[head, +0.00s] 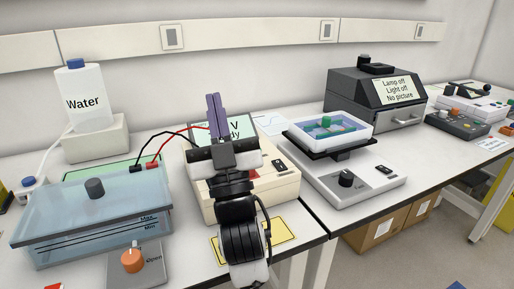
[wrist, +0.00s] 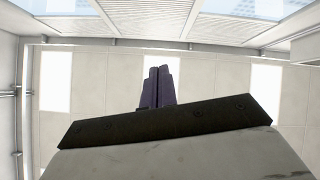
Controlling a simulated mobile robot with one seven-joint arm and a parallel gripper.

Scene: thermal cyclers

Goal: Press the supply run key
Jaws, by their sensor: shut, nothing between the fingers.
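The power supply (head: 288,186) is a cream box on the bench, with red and black leads at its left. Its pale screen (head: 246,124) is partly hidden by my gripper; a "V" and part of "ready" show. A small dark control (head: 278,165) and a small button (head: 254,174) show on its front; I cannot tell which is the run key, and my arm hides part of the panel. My gripper (head: 215,108) is shut and empty, its purple fingers pointing up in front of the supply. The fingers (wrist: 158,88) also show closed in the wrist view, against the ceiling.
A blue lidded tank (head: 95,205) stands left, with an orange-knobbed box (head: 133,262) in front. A water bottle (head: 80,98) is behind. A rocker with a tray (head: 352,188) stands right, and a dark imaging box (head: 365,93) farther back. A yellow-edged card (head: 284,231) lies at the front.

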